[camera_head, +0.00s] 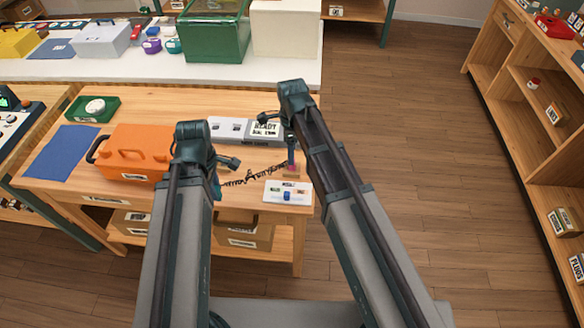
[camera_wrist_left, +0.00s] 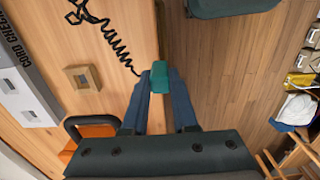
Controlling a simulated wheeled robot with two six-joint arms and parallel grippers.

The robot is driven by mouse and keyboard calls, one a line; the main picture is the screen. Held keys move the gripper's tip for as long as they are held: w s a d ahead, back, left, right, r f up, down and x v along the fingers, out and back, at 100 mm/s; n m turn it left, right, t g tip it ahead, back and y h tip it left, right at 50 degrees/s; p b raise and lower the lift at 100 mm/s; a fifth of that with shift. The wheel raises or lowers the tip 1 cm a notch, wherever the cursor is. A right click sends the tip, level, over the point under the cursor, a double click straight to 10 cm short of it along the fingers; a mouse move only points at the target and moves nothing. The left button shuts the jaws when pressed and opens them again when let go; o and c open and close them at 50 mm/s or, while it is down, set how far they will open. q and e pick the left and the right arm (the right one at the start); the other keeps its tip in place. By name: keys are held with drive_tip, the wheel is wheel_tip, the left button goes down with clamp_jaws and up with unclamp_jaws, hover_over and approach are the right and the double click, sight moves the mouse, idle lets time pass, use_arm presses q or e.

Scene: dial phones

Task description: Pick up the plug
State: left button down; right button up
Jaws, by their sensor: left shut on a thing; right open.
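My left gripper (camera_head: 217,190) is at the front of the wooden table, right of the orange toolbox. In the left wrist view, its blue fingers (camera_wrist_left: 159,90) are shut on a small teal-green plug (camera_wrist_left: 159,76). My right gripper (camera_head: 291,152) points down over a pink piece (camera_head: 291,168) on that block. It is open; whether it touches the piece is unclear.
The grey cord checker box (camera_head: 230,129) with a "READY" display (camera_head: 265,129) stands behind the grippers. The orange toolbox (camera_head: 135,153) is left. A white card (camera_head: 288,192) with a blue piece lies at the front right corner. A wooden socket block (camera_wrist_left: 82,78) shows in the wrist view.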

use_arm(q)
drive_tip(key=shift+f+b, duration=2.6)
drive_tip(key=shift+f, duration=0.1)
use_arm(e)
drive_tip(key=shift+s+f, duration=0.1)
drive_tip(key=shift+f, duration=2.6)
use_arm(q)
drive_tip(key=shift+r, duration=0.15)
use_arm(e)
drive_tip(key=shift+r, duration=0.15)
drive_tip(key=shift+c, duration=0.3)
clamp_jaws()
